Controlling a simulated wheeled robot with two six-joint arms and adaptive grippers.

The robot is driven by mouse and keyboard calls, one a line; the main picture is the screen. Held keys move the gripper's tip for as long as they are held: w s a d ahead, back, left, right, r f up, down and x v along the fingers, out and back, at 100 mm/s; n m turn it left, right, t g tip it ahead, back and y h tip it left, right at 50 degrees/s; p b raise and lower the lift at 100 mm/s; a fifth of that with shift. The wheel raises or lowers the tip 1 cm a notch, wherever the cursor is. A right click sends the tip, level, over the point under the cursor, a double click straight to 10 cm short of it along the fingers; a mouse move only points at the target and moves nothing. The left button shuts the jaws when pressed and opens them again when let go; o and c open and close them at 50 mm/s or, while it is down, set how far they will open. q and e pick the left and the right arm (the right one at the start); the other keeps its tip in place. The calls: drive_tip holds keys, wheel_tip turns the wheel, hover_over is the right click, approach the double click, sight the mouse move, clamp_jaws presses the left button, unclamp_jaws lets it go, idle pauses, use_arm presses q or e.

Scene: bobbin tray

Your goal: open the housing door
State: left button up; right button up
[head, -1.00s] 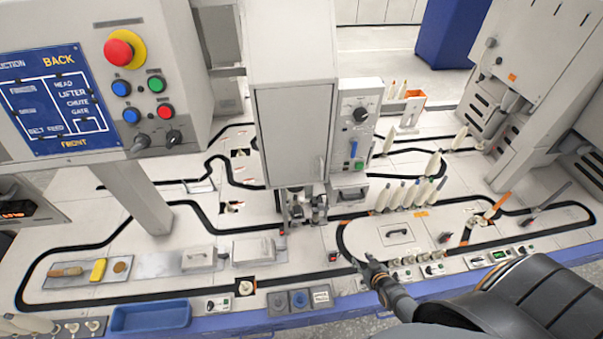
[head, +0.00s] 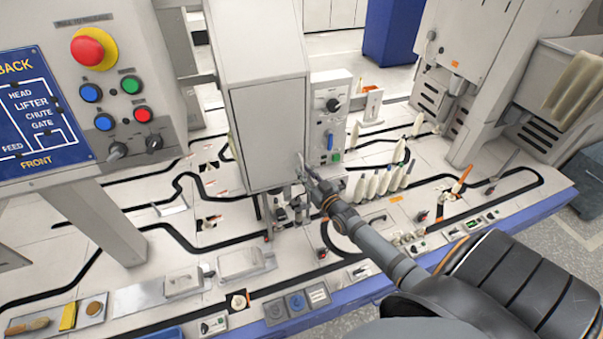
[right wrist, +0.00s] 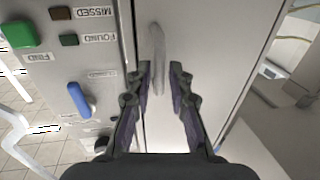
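The housing (head: 255,45) is a tall pale grey box in the middle of the head view. Its door (head: 268,140) is a flat front panel and looks shut. The door handle (right wrist: 156,45) is a slim upright bar near the door's edge in the right wrist view. My right gripper (head: 306,176) is at the lower right edge of the door. In the right wrist view my right gripper (right wrist: 161,68) is open, with its fingertips apart and the handle's lower part lined up between them. I cannot tell whether they touch it. My left gripper is not in view.
A control box (head: 329,115) with a knob and a blue switch stands right beside the housing. White bobbins (head: 380,182) stand in a row to the right of my gripper. A large control panel (head: 95,90) with buttons stands at the left.

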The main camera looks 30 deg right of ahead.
drive_tip(key=shift+w+b, duration=0.3)
drive_tip(key=shift+w, duration=0.8)
clamp_jaws()
